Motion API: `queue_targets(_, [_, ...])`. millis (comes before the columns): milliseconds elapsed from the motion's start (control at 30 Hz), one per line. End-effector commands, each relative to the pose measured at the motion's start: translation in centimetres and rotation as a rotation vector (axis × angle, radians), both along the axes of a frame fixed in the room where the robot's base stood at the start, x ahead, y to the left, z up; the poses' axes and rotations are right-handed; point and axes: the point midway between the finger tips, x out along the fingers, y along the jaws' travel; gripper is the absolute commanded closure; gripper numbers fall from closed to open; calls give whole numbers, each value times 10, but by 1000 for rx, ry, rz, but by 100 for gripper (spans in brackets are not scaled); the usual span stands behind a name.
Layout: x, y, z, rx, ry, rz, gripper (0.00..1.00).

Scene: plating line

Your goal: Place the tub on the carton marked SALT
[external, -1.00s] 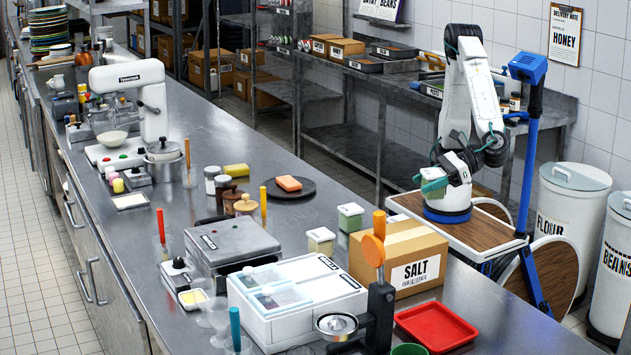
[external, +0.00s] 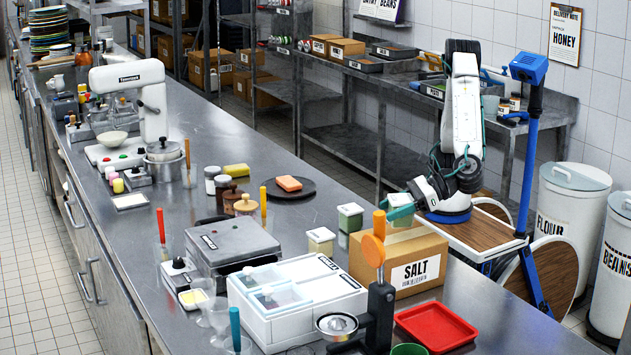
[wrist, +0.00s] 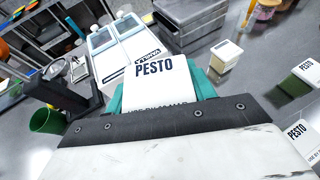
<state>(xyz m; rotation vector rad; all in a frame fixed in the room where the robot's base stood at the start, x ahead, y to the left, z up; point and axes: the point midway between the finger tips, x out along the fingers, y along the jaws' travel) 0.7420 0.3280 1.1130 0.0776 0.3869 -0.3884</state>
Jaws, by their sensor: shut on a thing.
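My gripper (external: 400,207) is shut on a white-lidded tub, its teal fingers on both sides. In the wrist view the tub's lid (wrist: 155,75) reads PESTO. In the external view the fingers mostly hide this tub. The brown carton marked SALT (external: 420,272) stands on the steel counter with its label facing the camera. My gripper is at the carton's top, toward its back edge. I cannot tell whether the tub touches the carton. The carton is not clearly visible in the wrist view.
A green tub (external: 350,217) and a cream tub (external: 321,240) stand left of the carton. A white two-lidded container (external: 297,300) and an orange-topped black device (external: 378,300) are in front. A red tray (external: 436,327) lies at right, with a green cup (external: 408,350) nearby.

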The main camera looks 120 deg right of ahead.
Motion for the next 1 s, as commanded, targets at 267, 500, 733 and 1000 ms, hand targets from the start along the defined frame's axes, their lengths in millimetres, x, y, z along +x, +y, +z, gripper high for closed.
queue_targets(267, [0, 0, -33, -2, 1, 1, 73])
queue_targets(500, [-1, 0, -33, 0, 0, 1, 73])
queue_targets(733, [-1, 0, -37, 0, 1, 0, 24])
queue_targets(1000, [-1, 0, -36, 0, 0, 0, 24])
